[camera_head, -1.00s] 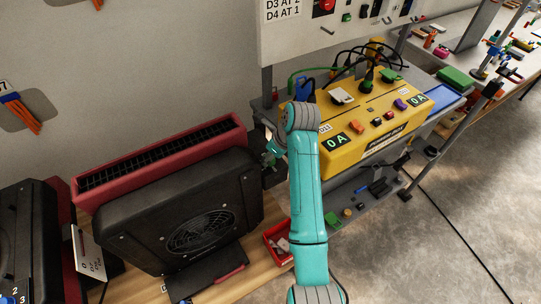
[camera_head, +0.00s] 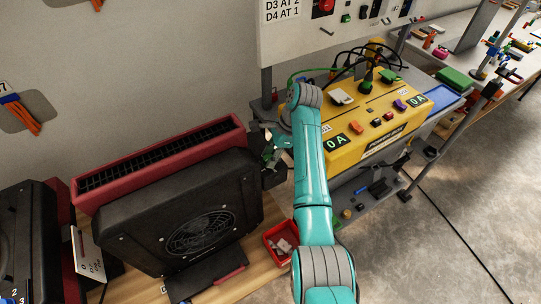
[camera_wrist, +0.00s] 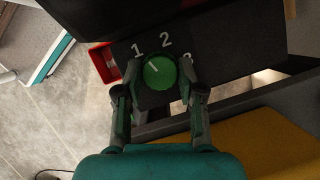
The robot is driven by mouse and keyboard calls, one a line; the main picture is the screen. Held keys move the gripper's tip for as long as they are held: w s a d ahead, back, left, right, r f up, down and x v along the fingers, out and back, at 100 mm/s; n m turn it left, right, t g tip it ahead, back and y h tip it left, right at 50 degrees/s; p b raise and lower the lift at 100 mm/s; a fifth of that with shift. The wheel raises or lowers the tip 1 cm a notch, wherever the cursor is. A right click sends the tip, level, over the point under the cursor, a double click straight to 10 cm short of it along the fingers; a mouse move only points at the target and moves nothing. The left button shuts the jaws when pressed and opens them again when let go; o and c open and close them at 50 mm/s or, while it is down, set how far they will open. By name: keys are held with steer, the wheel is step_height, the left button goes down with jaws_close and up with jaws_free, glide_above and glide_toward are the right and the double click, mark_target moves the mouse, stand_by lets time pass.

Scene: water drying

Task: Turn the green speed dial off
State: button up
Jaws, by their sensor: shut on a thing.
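The green speed dial (camera_wrist: 160,72) is a round knob with a light pointer mark, on a dark panel with white numbers 1 and 2 above it and part of another number at its right. The pointer tilts to the upper left, toward the 1. My gripper (camera_wrist: 160,84) has its two fingers on either side of the dial and is shut on it. In the head view my gripper (camera_head: 270,152) is at the right end of the black dryer (camera_head: 170,215), and the dial there is mostly hidden by the fingers.
A yellow power box (camera_head: 365,150) with switches and cables stands right of my arm. A red bin (camera_head: 281,240) sits on the wooden bench below. A red-framed radiator-like unit (camera_head: 160,160) lies behind the dryer. Floor at the right is open.

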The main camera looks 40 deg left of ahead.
steer(key=n+h, duration=0.1)
steer(key=n, duration=0.2)
steer(key=n+g+h, duration=0.1)
steer(key=n, duration=0.3)
steer(key=shift+a+h, duration=0.2)
steer(key=shift+h, duration=0.1)
steer(key=n+h, duration=0.1)
steer(key=n, duration=0.2)
steer(key=n+h, duration=0.1)
steer(key=n, duration=0.2)
steer(key=shift+a+n+t, duration=0.1)
steer(key=shift+n+t, duration=0.2)
steer(key=shift+n, duration=0.1)
steer(key=shift+h, duration=0.3)
steer(key=o, duration=0.9)
steer(key=shift+c, duration=0.2)
